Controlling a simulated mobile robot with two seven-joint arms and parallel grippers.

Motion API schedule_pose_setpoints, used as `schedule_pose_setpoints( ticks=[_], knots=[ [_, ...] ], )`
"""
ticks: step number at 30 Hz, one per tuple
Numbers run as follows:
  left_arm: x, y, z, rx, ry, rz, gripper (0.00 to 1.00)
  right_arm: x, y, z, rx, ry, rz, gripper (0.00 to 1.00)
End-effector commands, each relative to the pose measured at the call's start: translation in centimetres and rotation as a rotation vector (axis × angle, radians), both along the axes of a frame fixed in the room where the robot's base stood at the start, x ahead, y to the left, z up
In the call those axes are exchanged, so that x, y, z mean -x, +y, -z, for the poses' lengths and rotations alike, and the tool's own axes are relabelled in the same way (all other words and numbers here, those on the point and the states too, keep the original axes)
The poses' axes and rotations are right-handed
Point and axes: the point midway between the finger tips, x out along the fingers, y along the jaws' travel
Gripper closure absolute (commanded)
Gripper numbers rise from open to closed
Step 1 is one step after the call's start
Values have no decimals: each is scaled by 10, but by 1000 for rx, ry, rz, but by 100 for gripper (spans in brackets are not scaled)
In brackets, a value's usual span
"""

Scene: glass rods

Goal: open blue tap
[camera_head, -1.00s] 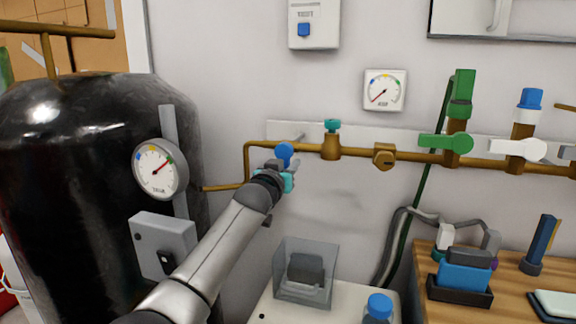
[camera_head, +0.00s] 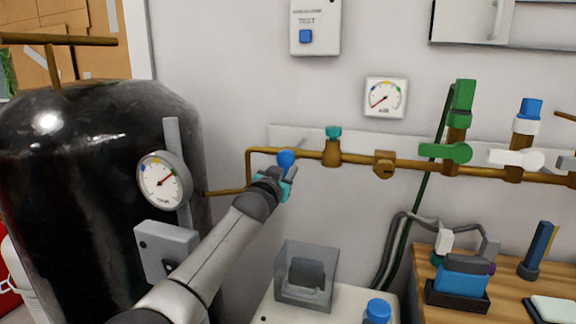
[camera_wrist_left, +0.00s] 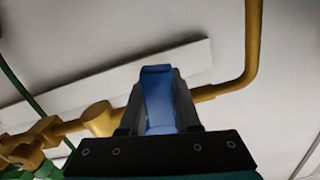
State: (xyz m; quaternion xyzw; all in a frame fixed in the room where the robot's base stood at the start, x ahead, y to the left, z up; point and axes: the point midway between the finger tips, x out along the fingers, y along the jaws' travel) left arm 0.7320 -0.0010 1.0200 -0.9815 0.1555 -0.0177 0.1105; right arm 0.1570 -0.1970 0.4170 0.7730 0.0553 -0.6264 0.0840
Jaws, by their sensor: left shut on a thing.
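The blue tap (camera_head: 286,158) sits on the brass pipe on the wall, near the pipe's left bend. My left gripper (camera_head: 283,177) is at the tap, reaching up from the lower left. In the left wrist view the blue tap handle (camera_wrist_left: 158,98) stands between the two fingers of my left gripper (camera_wrist_left: 158,105), which are shut on it. My arm and gripper hide the lower part of the tap in the head view. My right gripper is not in view.
The brass pipe (camera_head: 410,163) runs right to a green tap (camera_head: 445,151) and a white tap (camera_head: 516,158). A black tank (camera_head: 75,190) with a gauge (camera_head: 163,180) stands left. A clear box (camera_head: 306,277) and a blue-capped bottle (camera_head: 378,310) stand below.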

Motion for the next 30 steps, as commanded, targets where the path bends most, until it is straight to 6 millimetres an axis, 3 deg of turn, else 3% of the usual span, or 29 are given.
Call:
schedule_pose_setpoints(
  ticks=[15, 30],
  knots=[
    [-3, 11, -4, -270, -84, -1, 100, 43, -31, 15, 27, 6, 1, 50],
    [-5, 14, -5, -380, -119, -1, 100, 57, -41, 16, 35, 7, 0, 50]
  ],
)
